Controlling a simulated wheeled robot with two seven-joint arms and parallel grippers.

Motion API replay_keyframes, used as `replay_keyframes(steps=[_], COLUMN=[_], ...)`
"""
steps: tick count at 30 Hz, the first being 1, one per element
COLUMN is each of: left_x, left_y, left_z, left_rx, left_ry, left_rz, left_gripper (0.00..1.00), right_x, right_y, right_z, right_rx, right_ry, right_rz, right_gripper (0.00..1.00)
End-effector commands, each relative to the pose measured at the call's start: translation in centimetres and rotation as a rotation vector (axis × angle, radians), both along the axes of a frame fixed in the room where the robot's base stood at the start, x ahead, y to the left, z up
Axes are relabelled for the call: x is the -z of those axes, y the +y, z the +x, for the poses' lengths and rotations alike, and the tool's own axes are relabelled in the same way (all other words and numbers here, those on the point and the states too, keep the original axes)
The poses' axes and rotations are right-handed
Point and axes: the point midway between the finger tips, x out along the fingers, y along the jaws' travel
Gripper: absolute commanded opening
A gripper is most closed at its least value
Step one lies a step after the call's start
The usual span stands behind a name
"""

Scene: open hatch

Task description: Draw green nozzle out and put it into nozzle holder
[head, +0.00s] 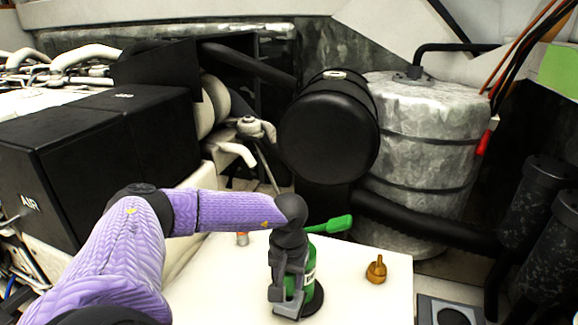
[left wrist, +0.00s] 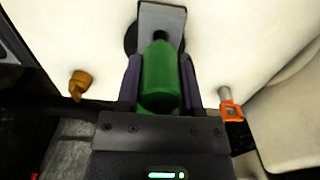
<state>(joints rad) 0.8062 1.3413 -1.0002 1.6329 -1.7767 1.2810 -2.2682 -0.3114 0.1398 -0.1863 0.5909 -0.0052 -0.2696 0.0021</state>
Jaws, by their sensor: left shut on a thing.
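A green body with a pale label (head: 310,262) stands behind my left gripper (head: 288,297), over a black round base (head: 315,303) on the white surface. A green paddle-shaped part (head: 330,225) sticks out to the right above it; I cannot tell whether the two are joined. In the left wrist view the green nozzle (left wrist: 160,78) lies between the fingers of my left gripper, which is shut on it. A grey plate (left wrist: 162,20) shows beyond its far end. Which thing is the nozzle holder is not clear. My right gripper is not in view.
A small orange-brown nozzle-like piece (head: 376,268) stands right on the white surface (head: 390,300). An orange and grey fitting (left wrist: 230,106) lies beside the gripper. A grey box with a round dark opening (head: 452,314) is at lower right. A black cylinder (head: 328,130) and metal tank (head: 420,150) stand behind.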

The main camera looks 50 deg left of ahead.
Motion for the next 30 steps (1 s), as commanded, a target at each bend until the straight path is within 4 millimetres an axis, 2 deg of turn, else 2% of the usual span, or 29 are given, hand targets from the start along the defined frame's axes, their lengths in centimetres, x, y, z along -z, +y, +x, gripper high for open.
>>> replay_keyframes(steps=[30], left_x=[2.7], left_y=[0.0], left_z=[0.0], left_rx=[0.0], left_ry=[0.0], left_rz=[0.0], left_gripper=[0.0], right_x=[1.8], right_y=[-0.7], right_z=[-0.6], right_rx=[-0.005], right_ry=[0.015], right_rz=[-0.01], right_gripper=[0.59])
